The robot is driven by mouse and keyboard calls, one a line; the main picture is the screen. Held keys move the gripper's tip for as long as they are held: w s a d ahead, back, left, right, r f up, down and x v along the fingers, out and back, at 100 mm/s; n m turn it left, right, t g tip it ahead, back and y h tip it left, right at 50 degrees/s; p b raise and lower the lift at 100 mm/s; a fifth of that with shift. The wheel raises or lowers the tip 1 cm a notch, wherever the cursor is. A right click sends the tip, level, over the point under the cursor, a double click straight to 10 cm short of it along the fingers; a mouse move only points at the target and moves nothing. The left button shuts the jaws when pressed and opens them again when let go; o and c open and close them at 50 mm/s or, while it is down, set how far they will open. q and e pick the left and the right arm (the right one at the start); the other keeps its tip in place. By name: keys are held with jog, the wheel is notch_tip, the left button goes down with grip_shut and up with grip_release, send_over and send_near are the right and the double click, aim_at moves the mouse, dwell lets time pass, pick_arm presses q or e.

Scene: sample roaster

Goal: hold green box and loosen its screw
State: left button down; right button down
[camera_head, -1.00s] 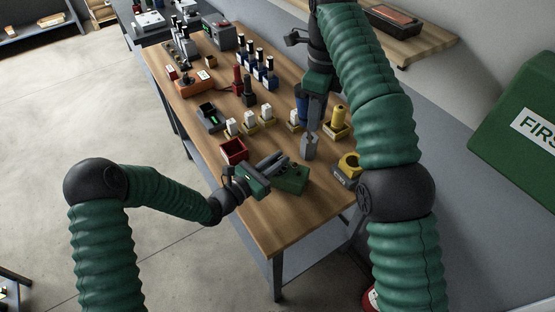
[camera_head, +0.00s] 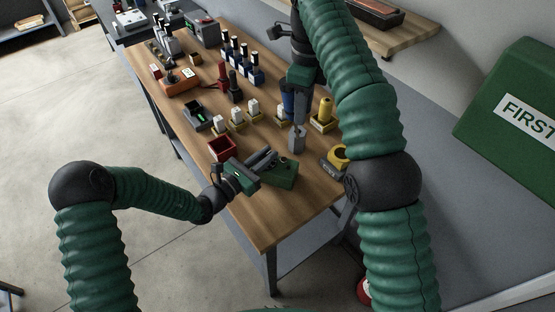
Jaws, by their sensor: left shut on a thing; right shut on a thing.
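The green box (camera_head: 284,176) lies on the wooden bench near its front end. My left gripper (camera_head: 265,161) comes in from the left and is shut on the box's left side. Its fingers cover part of the box top, and I cannot make out the screw. My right gripper (camera_head: 298,138) points down from above, above and behind the box and apart from it in the picture. It is shut on a slim tool that is mostly hidden by the fingers, so I cannot tell its kind.
A red bin (camera_head: 222,149) stands left of the box, a yellow holder (camera_head: 337,156) right of it. Behind are white pieces in yellow stands (camera_head: 237,117) and a yellow cylinder (camera_head: 325,110). The bench's front (camera_head: 285,220) is clear.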

jog(key=shift+w+a+f+n+y, duration=0.1)
jog(key=shift+f+n+y, duration=0.3)
jog(key=shift+f, duration=1.05)
jog(key=shift+w+f+n+y, duration=0.1)
jog(key=shift+f+y, duration=0.6)
jog(key=shift+f, duration=0.7)
jog(key=shift+f, duration=2.4)
jog(key=shift+s+f, duration=0.15)
jog(key=shift+f, duration=0.85)
jog(key=n, duration=0.3)
jog(key=w+n+g, duration=0.1)
jog(key=n, duration=0.3)
jog(key=w+n, duration=0.1)
jog(key=n, duration=0.2)
jog(key=shift+w+a+n+h, duration=0.1)
jog(key=shift+w+n+h, duration=0.15)
jog(key=shift+n+h, duration=0.05)
